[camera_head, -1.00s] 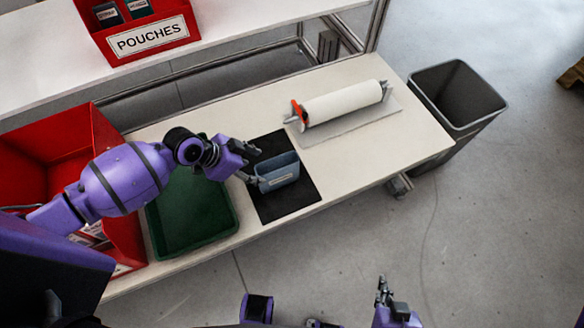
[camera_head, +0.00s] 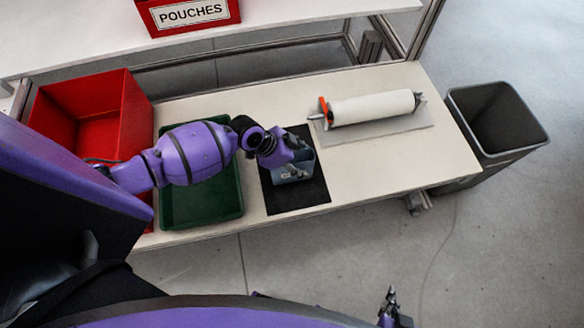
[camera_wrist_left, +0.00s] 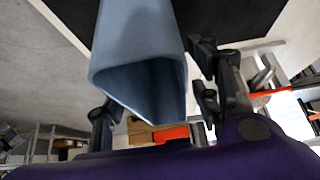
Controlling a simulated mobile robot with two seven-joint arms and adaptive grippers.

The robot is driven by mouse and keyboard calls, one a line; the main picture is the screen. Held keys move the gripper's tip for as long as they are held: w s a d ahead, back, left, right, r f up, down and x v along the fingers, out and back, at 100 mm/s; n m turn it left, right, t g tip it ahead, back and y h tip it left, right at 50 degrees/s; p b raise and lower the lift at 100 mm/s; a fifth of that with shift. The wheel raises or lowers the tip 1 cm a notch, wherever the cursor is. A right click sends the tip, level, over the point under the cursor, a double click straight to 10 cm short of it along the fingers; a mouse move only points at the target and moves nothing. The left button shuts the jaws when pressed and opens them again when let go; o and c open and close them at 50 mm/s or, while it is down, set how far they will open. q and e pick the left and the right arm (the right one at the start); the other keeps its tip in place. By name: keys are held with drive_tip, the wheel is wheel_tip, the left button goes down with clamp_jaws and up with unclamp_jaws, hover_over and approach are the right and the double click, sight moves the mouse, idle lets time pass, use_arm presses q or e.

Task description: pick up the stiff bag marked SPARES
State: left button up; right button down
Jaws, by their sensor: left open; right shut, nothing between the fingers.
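The stiff blue-grey bag (camera_head: 281,177) stands on the black mat (camera_head: 298,199), partly hidden by my left gripper. Its label is too small and covered to read in the head view. In the left wrist view the bag (camera_wrist_left: 140,45) shows large, its open mouth toward the camera, with one dark finger on each side. My left gripper (camera_head: 294,163) is open around the bag's upper part; I cannot tell whether a finger touches it. My right gripper (camera_head: 389,300) is shut and empty, low in the head view, away from the table.
A green tray (camera_head: 238,190) lies left of the mat under my left arm, with a red bin (camera_head: 80,110) further left. A white roll on a holder (camera_head: 372,107) lies to the right. A grey waste bin (camera_head: 525,150) stands past the table. A red POUCHES box (camera_head: 190,15) sits on the shelf.

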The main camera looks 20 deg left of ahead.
use_arm(q)
drive_tip(key=shift+w+d+f, duration=0.15)
drive_tip(key=shift+d+f, duration=0.1)
drive_tip(key=shift+f, duration=0.35)
drive_tip(key=c, duration=1.2)
drive_tip(key=shift+r, duration=0.15)
drive_tip(key=shift+c, duration=0.2)
